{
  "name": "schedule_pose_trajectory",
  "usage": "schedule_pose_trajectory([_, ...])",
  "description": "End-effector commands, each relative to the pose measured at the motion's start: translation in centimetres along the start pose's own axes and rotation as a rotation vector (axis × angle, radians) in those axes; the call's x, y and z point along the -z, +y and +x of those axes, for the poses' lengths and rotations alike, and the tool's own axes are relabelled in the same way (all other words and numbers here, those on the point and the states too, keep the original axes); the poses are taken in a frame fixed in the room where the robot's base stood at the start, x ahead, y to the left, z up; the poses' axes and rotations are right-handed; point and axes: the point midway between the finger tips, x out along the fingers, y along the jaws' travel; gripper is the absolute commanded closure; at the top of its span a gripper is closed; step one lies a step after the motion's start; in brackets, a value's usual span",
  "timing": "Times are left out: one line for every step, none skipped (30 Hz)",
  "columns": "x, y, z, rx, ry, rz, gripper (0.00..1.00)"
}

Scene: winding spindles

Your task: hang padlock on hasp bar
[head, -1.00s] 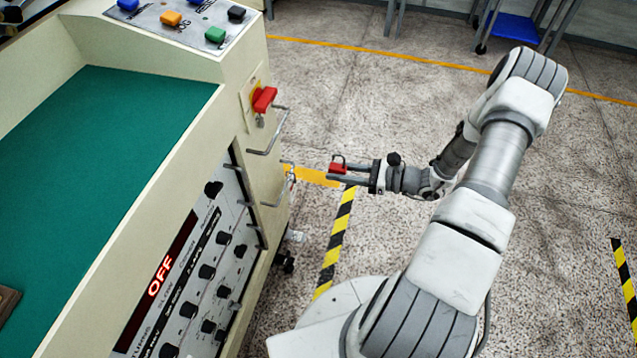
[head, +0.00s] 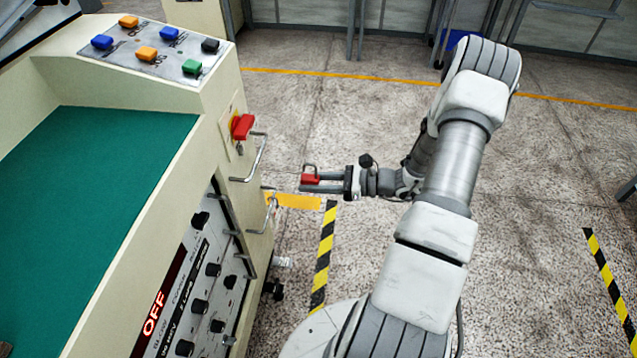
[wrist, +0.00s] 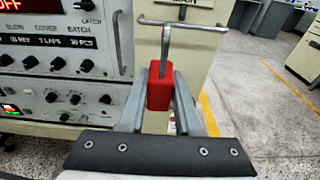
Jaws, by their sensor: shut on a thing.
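The red padlock (head: 310,179) is held upright between the fingertips of my gripper (head: 322,184), with its grey shackle pointing up. It also shows in the wrist view (wrist: 159,87), its shackle seen edge-on. Metal bars stick out from the cream machine's side: an upper one (head: 261,157) below the red switch and a lower one (head: 271,212). I cannot tell surely which is the hasp bar. In the head view the padlock is apart from both, to their right. In the wrist view a horizontal bar (wrist: 195,25) crosses at the shackle's top; contact cannot be told.
The cream machine (head: 207,135) fills the left, with a red switch (head: 242,126) and a knob panel (head: 207,270) on it. Another upright bar (wrist: 118,42) stands left of the padlock in the wrist view. Open floor (head: 330,130) lies behind my arm.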

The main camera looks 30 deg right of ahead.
Motion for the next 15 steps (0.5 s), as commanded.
schedule_pose_trajectory([-0.1,0.1,0.5,-0.002,0.0,0.0,1.0])
schedule_pose_trajectory([-0.1,0.1,0.7,-0.002,0.0,0.0,1.0])
schedule_pose_trajectory([-0.1,0.1,1.0,-0.002,0.0,-0.001,1.0])
schedule_pose_trajectory([-0.2,0.0,1.2,-0.002,0.0,-0.001,1.0])
schedule_pose_trajectory([-0.2,0.0,1.5,-0.002,-0.001,-0.001,1.0])
schedule_pose_trajectory([-0.3,0.0,1.8,-0.001,-0.001,-0.001,1.0])
schedule_pose_trajectory([-0.3,0.0,2.0,-0.001,-0.001,-0.001,1.0])
schedule_pose_trajectory([-0.4,0.0,2.3,-0.002,-0.001,-0.002,1.0])
schedule_pose_trajectory([-0.4,0.0,2.6,-0.002,-0.001,-0.002,1.0])
schedule_pose_trajectory([-0.4,0.0,2.9,-0.003,0.0,-0.002,1.0])
schedule_pose_trajectory([-0.5,0.0,3.1,-0.002,0.0,-0.002,1.0])
schedule_pose_trajectory([-0.5,0.0,3.4,-0.001,0.0,-0.001,1.0])
schedule_pose_trajectory([-0.5,0.0,3.6,-0.001,0.0,-0.001,1.0])
schedule_pose_trajectory([-0.6,0.0,3.9,-0.001,0.0,-0.002,1.0])
schedule_pose_trajectory([-0.6,0.0,4.2,-0.002,-0.001,-0.002,1.0])
